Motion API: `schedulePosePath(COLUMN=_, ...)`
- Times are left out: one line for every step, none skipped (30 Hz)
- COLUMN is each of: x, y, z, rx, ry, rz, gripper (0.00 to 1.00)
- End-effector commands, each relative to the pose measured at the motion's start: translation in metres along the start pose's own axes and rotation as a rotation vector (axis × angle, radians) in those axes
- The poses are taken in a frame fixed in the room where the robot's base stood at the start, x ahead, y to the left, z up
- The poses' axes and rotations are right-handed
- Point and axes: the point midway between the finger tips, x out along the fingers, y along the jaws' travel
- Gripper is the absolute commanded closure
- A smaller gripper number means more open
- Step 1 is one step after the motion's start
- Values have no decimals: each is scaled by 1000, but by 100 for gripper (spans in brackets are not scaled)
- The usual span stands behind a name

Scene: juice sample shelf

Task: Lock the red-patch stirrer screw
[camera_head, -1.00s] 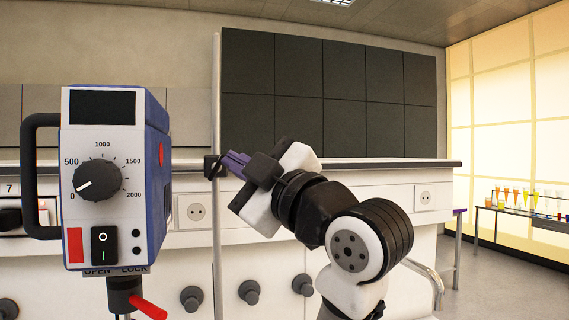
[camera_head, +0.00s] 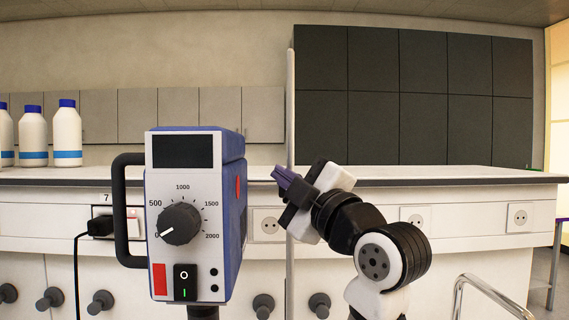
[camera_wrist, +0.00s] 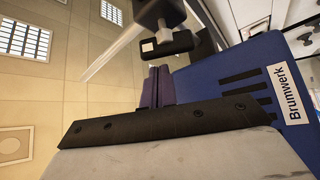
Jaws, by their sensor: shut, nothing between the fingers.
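The stirrer (camera_head: 193,245) has a blue body, a white front with a dial, and a red patch (camera_head: 159,279) at its lower left. Only the top of its black neck (camera_head: 203,313) shows at the bottom edge; its screw or lever is out of view. In the wrist view the stirrer's blue side (camera_wrist: 250,92) is at the right. My gripper (camera_head: 280,175) is right of the stirrer, near the upright rod (camera_head: 290,90). Its purple fingers (camera_wrist: 157,84) are shut and empty, with a black clamp piece (camera_wrist: 168,46) beyond them in the wrist view.
A white bench (camera_head: 460,182) runs behind, with several white bottles (camera_head: 67,137) at the left and dark cabinets (camera_head: 420,95) above. A bent metal rail (camera_head: 490,290) stands at lower right. The upright rod stands close to my gripper.

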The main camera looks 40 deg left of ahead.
Motion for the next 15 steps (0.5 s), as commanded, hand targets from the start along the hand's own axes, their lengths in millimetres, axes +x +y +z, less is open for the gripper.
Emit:
schedulePosePath(x=-2, y=1, z=3, rx=3, ry=1, rz=-1, gripper=100)
schedulePosePath(x=-4, y=1, z=6, rx=3, ry=1, rz=-2, gripper=100)
schedulePosePath(x=-6, y=1, z=8, rx=2, ry=2, rz=-2, gripper=100)
schedulePosePath(x=-8, y=0, z=10, rx=2, ry=2, rz=-2, gripper=100)
schedulePosePath(x=-9, y=0, z=11, rx=1, ry=2, rz=-2, gripper=100)
schedulePosePath(x=-10, y=0, z=12, rx=1, ry=2, rz=-2, gripper=100)
schedulePosePath(x=-10, y=0, z=12, rx=1, ry=2, rz=-2, gripper=100)
schedulePosePath(x=-11, y=-1, z=13, rx=1, ry=2, rz=-2, gripper=100)
schedulePosePath(x=-11, y=-1, z=13, rx=1, ry=2, rz=-2, gripper=100)
schedulePosePath(x=-11, y=-1, z=14, rx=1, ry=1, rz=-2, gripper=100)
schedulePosePath(x=-12, y=-1, z=14, rx=1, ry=2, rz=-2, gripper=100)
schedulePosePath(x=-12, y=-1, z=14, rx=1, ry=1, rz=-1, gripper=100)
schedulePosePath(x=-12, y=-1, z=14, rx=1, ry=1, rz=-1, gripper=100)
schedulePosePath(x=-12, y=-1, z=14, rx=1, ry=1, rz=-1, gripper=100)
schedulePosePath(x=-12, y=-1, z=13, rx=1, ry=1, rz=-1, gripper=100)
